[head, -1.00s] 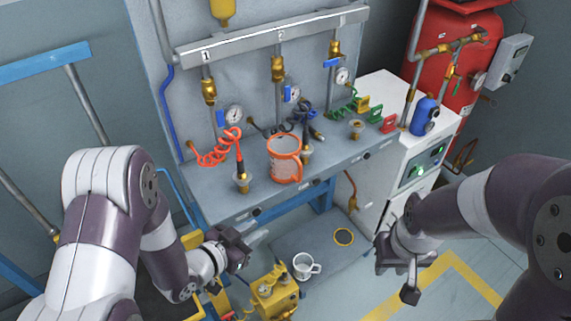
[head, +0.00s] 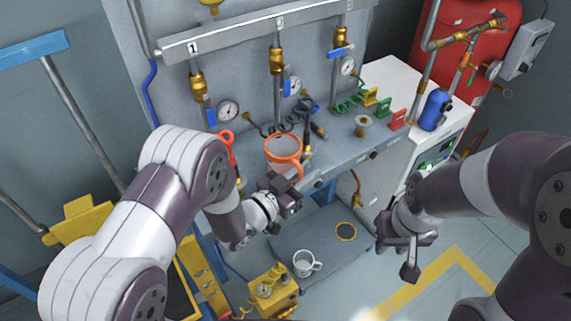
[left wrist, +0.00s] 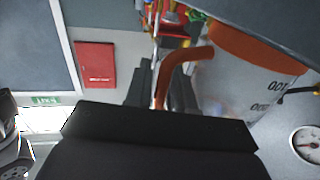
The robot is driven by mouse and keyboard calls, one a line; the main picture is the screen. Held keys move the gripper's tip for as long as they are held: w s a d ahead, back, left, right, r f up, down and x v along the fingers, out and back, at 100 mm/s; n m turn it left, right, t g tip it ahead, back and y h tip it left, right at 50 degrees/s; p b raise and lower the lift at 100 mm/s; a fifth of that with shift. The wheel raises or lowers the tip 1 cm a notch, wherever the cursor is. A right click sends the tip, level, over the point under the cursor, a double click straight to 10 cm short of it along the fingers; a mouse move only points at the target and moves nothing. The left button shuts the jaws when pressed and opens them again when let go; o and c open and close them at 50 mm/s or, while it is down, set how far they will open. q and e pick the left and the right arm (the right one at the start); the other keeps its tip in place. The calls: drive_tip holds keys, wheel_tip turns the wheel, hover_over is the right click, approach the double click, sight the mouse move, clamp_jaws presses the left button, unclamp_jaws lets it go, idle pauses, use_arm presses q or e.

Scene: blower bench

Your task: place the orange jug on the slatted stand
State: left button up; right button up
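The orange jug (head: 284,158), a clear measuring jug with an orange rim and handle, stands on the grey bench. My left gripper (head: 292,188) is at its front right side, by the handle. In the left wrist view the jug (left wrist: 245,85) is at upper right. Its orange handle (left wrist: 166,78) runs down between my dark left fingers, which look spread with a gap around it. My right gripper (head: 402,256) is open and empty, in front of the white cabinet. I cannot make out a slatted stand for certain.
Gauges, valves and coiled hoses line the back of the bench (head: 340,150). A blue bottle (head: 436,110) stands at the right. A white mug (head: 305,264) is on the lower platform (head: 310,235), with a yellow device (head: 272,290) beside it. A yellow frame (head: 200,275) is at lower left.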

use_arm(q)
drive_tip(key=shift+w+d, duration=0.15)
drive_tip(key=shift+w, duration=0.15)
clamp_jaws()
